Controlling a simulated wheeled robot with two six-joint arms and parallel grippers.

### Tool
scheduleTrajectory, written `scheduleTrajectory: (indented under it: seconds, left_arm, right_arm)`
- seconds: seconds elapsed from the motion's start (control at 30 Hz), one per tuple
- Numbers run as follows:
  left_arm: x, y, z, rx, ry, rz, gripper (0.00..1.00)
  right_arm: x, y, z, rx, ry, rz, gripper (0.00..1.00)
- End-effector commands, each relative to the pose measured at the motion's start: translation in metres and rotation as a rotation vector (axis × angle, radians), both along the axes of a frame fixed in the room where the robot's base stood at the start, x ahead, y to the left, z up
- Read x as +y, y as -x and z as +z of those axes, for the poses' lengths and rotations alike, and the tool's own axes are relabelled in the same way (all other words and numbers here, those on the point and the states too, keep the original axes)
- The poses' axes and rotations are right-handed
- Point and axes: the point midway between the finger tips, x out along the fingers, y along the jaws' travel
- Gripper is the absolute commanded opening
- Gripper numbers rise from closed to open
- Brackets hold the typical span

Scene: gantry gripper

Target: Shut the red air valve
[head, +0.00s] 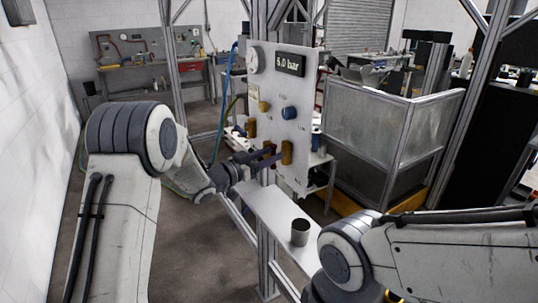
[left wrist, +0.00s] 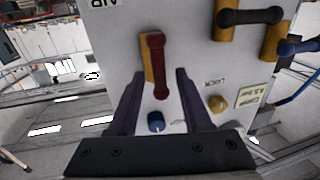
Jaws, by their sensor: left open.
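The red valve handle (left wrist: 160,68) is on a brass body (left wrist: 149,60) on the pale upright panel (left wrist: 195,55). In the left wrist view the handle runs nearly lengthwise along the brass body. The panel also shows in the head view (head: 303,110), with a brass valve body (head: 287,152) near its lower edge. My left gripper (left wrist: 158,76) is open and faces the panel, one finger on each side of the red handle, with gaps visible. In the head view my left gripper (head: 262,158) partly covers this area. My right gripper is out of the head view.
The panel carries a "6.0 bar" display (head: 290,63), a gauge (head: 252,60), a blue knob (head: 289,113) and a black-handled valve (left wrist: 250,17). Below is a narrow shelf (head: 262,205) with a grey cup (head: 300,232). A fenced enclosure (head: 390,125) stands behind.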

Motion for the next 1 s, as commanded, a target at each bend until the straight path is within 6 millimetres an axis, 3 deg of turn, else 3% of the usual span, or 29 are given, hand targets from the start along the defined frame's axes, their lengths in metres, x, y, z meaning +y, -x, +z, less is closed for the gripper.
scheduleTrajectory:
  seconds: [0.07, 0.2, 0.47, 0.63, 1.0]
  left_arm:
    - [0.000, 0.000, 0.000, 0.000, 0.000, 0.000, 0.49]
    - [0.000, 0.000, 0.000, 0.000, 0.000, 0.000, 0.00]
    - [0.000, 0.000, 0.000, -0.006, -0.003, 0.001, 0.00]
    - [0.000, 0.001, -0.003, -0.041, -0.028, 0.001, 0.00]
    - [-0.002, 0.003, -0.010, -0.255, -0.181, 0.002, 0.00]
  right_arm:
    - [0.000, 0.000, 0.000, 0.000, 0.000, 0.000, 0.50]
    - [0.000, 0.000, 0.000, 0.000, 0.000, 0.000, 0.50]
    - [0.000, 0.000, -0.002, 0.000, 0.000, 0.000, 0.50]
    - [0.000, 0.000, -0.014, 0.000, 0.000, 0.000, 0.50]
    - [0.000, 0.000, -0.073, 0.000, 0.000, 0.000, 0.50]
